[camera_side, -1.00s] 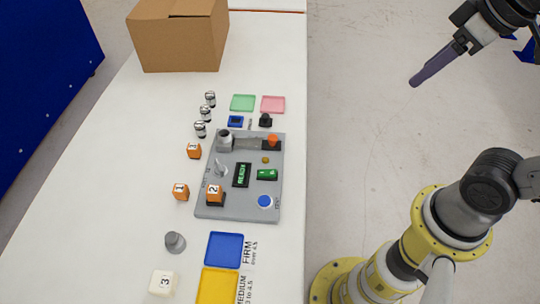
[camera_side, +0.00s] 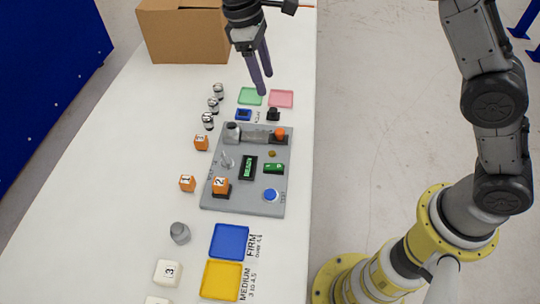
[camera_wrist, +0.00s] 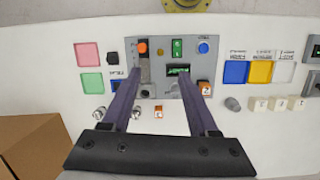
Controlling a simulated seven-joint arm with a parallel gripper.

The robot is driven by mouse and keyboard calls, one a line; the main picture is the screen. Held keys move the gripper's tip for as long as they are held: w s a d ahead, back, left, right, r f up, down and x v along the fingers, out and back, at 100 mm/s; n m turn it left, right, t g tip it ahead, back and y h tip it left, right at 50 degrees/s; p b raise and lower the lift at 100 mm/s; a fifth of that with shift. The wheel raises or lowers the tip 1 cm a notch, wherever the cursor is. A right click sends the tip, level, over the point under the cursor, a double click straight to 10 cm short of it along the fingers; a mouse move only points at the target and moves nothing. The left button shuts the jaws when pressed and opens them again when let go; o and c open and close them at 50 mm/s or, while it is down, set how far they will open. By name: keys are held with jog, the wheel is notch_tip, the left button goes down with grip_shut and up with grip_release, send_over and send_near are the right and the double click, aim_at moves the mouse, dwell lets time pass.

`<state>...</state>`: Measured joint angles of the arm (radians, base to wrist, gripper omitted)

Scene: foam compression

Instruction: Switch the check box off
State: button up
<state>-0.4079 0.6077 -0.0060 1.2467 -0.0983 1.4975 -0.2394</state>
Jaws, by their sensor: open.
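A grey console (camera_side: 225,203) lies on the white table. It carries a dark display reading READY (camera_side: 247,168), a green rocker switch (camera_side: 273,168), a blue button (camera_side: 270,195) and an orange knob (camera_side: 280,133). The wrist view also shows the green switch (camera_wrist: 178,47). Behind the console are a small blue-framed box (camera_side: 243,114) and a small black block (camera_side: 273,115), with a small label between them; I cannot tell which is the check box. My gripper (camera_side: 265,85) is open and empty, above the table's far part near the green tray.
A green tray (camera_side: 251,96) and a pink tray (camera_side: 281,99) lie beyond the console. A cardboard box (camera_side: 185,35) stands at the back. Small cylinders (camera_side: 213,105) and orange cubes (camera_side: 201,143) line the left. Blue (camera_side: 229,241) and yellow (camera_side: 221,279) trays lie in front.

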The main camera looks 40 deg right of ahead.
jog(key=n+g+h, duration=0.1)
send_over(273, 166)
jog(key=w+a, duration=0.4)
jog(key=w, duration=0.1)
notch_tip(273, 166, down, 10)
jog(key=x, duration=0.9)
jog(key=s+x, duration=0.1)
jog(key=x, duration=0.4)
jog(key=shift+s+f, duration=0.1)
jog(key=shift+a, duration=0.1)
grip_shut()
